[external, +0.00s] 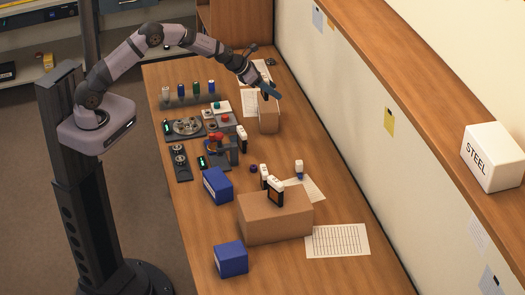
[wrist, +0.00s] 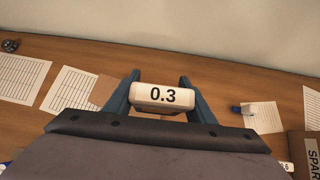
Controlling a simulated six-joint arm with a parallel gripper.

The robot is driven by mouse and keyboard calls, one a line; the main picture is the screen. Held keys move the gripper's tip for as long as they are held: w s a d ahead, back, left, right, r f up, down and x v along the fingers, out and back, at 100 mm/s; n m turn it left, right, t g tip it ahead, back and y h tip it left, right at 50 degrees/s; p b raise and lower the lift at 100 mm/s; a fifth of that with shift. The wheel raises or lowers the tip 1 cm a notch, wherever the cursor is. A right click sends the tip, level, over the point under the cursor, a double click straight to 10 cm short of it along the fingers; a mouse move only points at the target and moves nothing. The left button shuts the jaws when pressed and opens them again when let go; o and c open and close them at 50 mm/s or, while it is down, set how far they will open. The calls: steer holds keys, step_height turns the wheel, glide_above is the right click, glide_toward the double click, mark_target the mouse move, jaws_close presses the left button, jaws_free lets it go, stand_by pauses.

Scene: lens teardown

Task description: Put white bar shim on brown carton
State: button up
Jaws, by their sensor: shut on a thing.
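My gripper (external: 267,90) is at the far end of the table, shut on a white block marked 0.3, which I take as the white bar shim (wrist: 162,96). In the wrist view the block sits between the two blue-grey fingers (wrist: 160,100). In the external view the gripper mostly hides it. A smaller brown carton (external: 269,120) stands just below the gripper; whether the block touches it I cannot tell. A larger brown carton (external: 272,222) stands nearer the front, with white-topped black pieces on it. Its lettered side shows at the right of the wrist view (wrist: 313,153).
Blue boxes (external: 217,186) (external: 231,259) stand left of and in front of the large carton. Dials, bottles and a red-topped device (external: 216,141) fill the left side. A white-and-blue piece (external: 299,168) stands on paper. The wall (external: 325,130) borders the table's right side.

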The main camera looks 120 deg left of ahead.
mark_target(271, 110)
steer(key=shift+f+b, duration=1.4)
steer(key=shift+f, duration=1.6)
steer(key=shift+f, duration=0.1)
steer(key=shift+f, duration=0.15)
steer(key=o, duration=1)
steer(key=shift+o, duration=0.2)
steer(key=shift+r, duration=0.3)
steer(key=b+v, duration=0.1)
steer(key=v, duration=1.1)
